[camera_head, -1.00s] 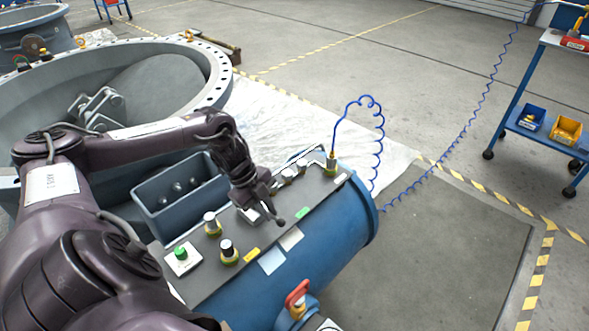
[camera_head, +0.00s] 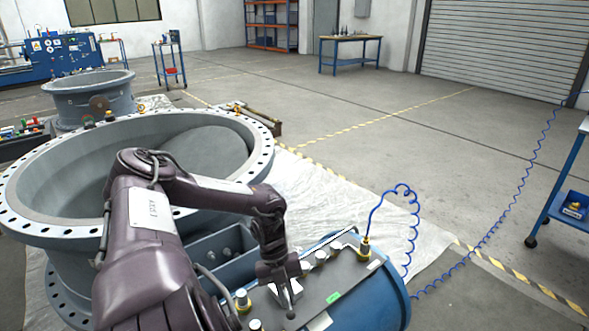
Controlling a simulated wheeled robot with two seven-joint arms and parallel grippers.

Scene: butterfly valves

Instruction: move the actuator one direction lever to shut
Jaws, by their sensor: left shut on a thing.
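The control panel (camera_head: 349,284) lies on top of a blue cylindrical actuator (camera_head: 385,305) at the bottom of the view. A lever with a small black ball end (camera_head: 290,315) sticks out from a pale plate on the panel. My left gripper (camera_head: 284,285) is shut on this lever, and its fingers hide most of the lever's shaft. The black end points toward the front edge of the panel, left of a green label (camera_head: 333,297). Any writing on the label is too small to read. My right gripper is not in view.
Small fittings (camera_head: 320,255) stand right of the gripper, and a brass fitting (camera_head: 365,248) carries a coiled blue hose (camera_head: 412,225). A knob (camera_head: 243,301) is at the left. A large grey valve body (camera_head: 50,232) stands behind my arm.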

